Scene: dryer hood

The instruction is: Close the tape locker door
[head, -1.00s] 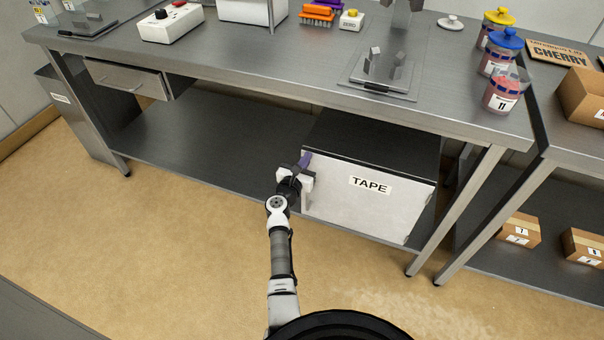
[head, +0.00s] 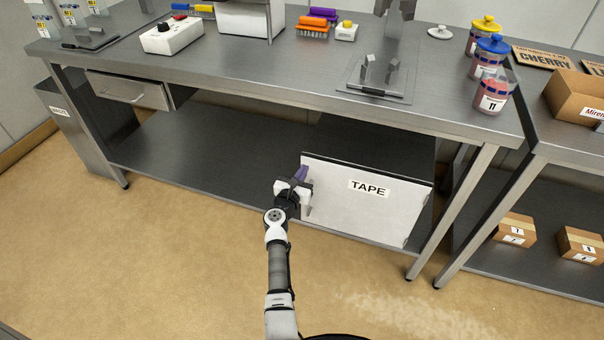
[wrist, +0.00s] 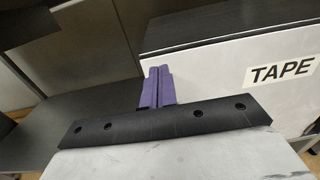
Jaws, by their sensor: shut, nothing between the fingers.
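The tape locker (head: 378,142) is a dark box on the lower shelf under the workbench. Its white door (head: 350,212) faces me, carries a TAPE label (head: 369,188) and also shows in the wrist view (wrist: 225,85). The door looks flush or nearly flush with the box front; I cannot tell if a small gap is left. A small upright handle (head: 308,198) is by the door's left edge. My gripper (head: 301,174) is at that left edge, near the top corner. Its purple fingers (wrist: 158,87) are together and empty; whether they touch the door is unclear.
The steel workbench top (head: 220,72) overhangs the locker. A bench leg (head: 462,205) stands close to its right. The lower shelf (head: 200,150) is bare left of the locker. Open floor (head: 150,260) lies in front.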

